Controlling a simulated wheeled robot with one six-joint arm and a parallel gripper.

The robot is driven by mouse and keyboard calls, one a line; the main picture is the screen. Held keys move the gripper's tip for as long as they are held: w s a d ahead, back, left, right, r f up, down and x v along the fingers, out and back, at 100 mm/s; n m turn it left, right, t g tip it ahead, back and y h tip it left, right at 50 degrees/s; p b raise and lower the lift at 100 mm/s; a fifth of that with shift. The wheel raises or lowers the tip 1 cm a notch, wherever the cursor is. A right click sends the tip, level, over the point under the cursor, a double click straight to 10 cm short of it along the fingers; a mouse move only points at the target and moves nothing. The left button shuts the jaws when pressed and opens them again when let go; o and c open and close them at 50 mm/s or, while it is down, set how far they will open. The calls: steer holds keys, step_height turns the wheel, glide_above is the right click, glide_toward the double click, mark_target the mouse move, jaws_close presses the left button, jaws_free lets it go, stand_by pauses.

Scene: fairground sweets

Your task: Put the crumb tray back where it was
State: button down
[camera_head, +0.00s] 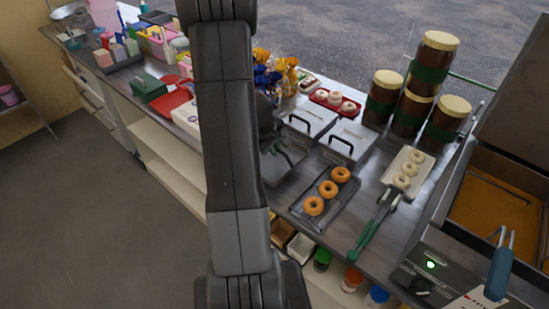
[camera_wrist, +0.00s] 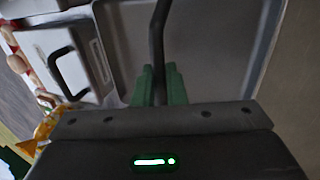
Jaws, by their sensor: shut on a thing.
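In the wrist view, my gripper (camera_wrist: 160,88) has its green fingers closed on a dark bar (camera_wrist: 159,35). The bar runs away over a shallow grey tray (camera_wrist: 220,45) with a raised, rounded rim. This looks like the crumb tray and its handle, though where the two join is hidden. In the head view my arm hides most of the gripper. A dark grey part of the tray (camera_head: 290,156) seems to show just right of the arm, at counter height. I cannot tell whether the tray touches the counter.
Two lidded bins with black handles (camera_head: 351,139) sit right of the arm. A rack of orange doughnuts (camera_head: 326,197) stands in front, with tongs (camera_head: 372,222) beside it. The fryer (camera_head: 500,205) is far right. Bagged sweets (camera_head: 268,75) and a white box (camera_head: 187,117) are farther left.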

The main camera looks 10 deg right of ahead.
mark_target(276, 159)
steer(key=shift+f+b, duration=0.7)
steer(key=shift+f, duration=1.2)
steer(key=shift+f, duration=0.15)
steer(key=c, duration=1.5)
jaws_free()
